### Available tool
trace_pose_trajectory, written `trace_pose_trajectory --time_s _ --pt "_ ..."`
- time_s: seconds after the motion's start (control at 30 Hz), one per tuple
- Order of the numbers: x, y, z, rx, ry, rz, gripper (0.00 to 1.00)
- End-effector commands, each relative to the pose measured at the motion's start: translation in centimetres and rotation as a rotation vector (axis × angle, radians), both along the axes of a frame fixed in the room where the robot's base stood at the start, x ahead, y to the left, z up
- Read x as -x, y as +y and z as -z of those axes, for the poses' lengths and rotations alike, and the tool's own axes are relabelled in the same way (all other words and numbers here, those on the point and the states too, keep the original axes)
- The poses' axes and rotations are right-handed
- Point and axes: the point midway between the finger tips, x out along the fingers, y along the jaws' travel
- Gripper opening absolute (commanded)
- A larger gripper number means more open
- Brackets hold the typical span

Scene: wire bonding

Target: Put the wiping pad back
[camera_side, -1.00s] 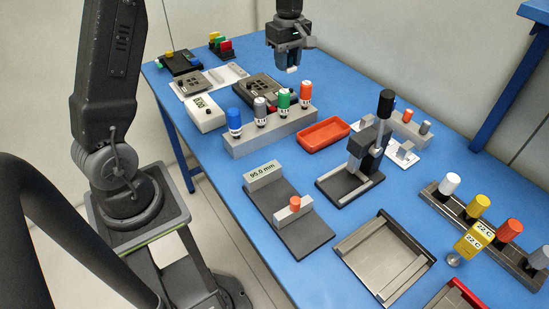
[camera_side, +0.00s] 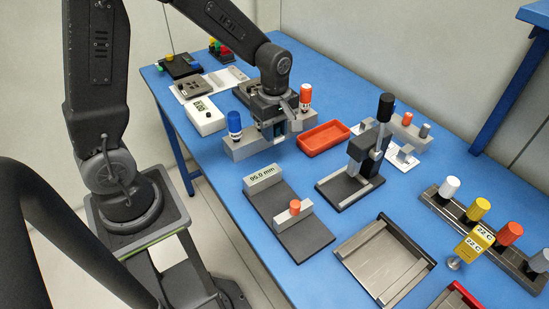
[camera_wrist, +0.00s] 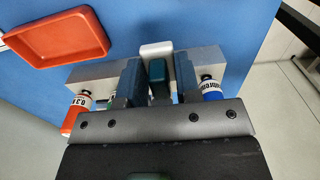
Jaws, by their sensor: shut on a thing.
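My gripper (camera_side: 268,128) is down at the middle of the grey bottle rack (camera_side: 240,149), between the blue-capped bottle (camera_side: 234,124) and the red-capped bottle (camera_side: 305,97). In the wrist view its two dark jaws (camera_wrist: 158,80) are shut on a small pale piece (camera_wrist: 157,49) with a dark teal part, which I take to be the wiping pad. Most of the pad is hidden by the jaws. Whether it touches the rack cannot be told. The rack's middle bottles are mostly hidden behind my gripper.
A red tray (camera_side: 323,137) lies just right of the rack. A white timer (camera_side: 205,115) stands to its left. A dark plate with a 95.0 mm block (camera_side: 262,178) is in front, and a lever stand (camera_side: 352,178) is at right. Blue table shows between them.

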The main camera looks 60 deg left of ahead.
Motion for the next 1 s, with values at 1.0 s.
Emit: trace_pose_trajectory --time_s 1.0 --pt "0.0 0.0 8.6 0.0 0.001 0.0 0.09"
